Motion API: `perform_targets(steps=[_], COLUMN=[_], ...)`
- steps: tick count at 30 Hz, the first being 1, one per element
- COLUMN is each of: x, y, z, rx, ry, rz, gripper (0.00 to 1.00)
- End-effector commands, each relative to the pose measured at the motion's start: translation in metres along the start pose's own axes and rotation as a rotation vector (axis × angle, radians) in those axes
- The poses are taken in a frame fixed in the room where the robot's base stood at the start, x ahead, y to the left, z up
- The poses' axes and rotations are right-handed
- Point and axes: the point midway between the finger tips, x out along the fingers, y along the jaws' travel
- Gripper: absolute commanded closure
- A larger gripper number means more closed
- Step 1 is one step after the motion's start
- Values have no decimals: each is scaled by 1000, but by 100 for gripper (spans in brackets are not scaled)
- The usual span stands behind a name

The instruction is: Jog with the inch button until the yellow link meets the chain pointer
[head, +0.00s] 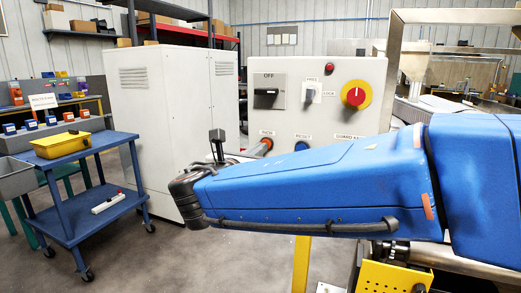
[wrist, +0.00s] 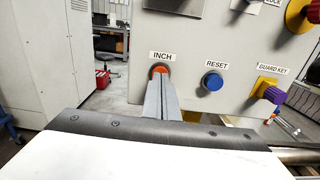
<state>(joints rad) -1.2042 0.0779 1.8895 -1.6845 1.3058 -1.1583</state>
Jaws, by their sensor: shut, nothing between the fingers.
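The inch button (wrist: 157,69) is orange and sits under the INCH label on the grey control panel (head: 330,110). In the head view the inch button (head: 267,143) shows just beyond the end of my arm. My gripper (wrist: 160,80) is shut and empty, its fingertips in front of the inch button and covering much of it. I cannot tell whether they touch it. In the head view my gripper is partly hidden by my blue arm. I cannot make out the yellow link or the chain pointer in either view.
The blue reset button (wrist: 212,81) and the guard key (wrist: 273,94) lie to the right of the inch button. Above are a black OFF switch (head: 266,98) and a red emergency stop (head: 355,96). A blue cart (head: 100,145) stands left; a grey cabinet (head: 175,100) stands behind.

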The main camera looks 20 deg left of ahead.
Motion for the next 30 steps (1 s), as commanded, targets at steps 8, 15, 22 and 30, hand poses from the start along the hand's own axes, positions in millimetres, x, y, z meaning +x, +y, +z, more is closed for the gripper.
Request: perform_targets(steps=[8, 15, 22, 30], x=[-23, -41, -43, -43], y=[1, 0, 0, 0], z=[0, 0, 0, 0], rx=[-1, -1, -1, -1], ry=[0, 0, 0, 0], rz=[2, 2, 0, 0], gripper=[100, 100, 100, 100])
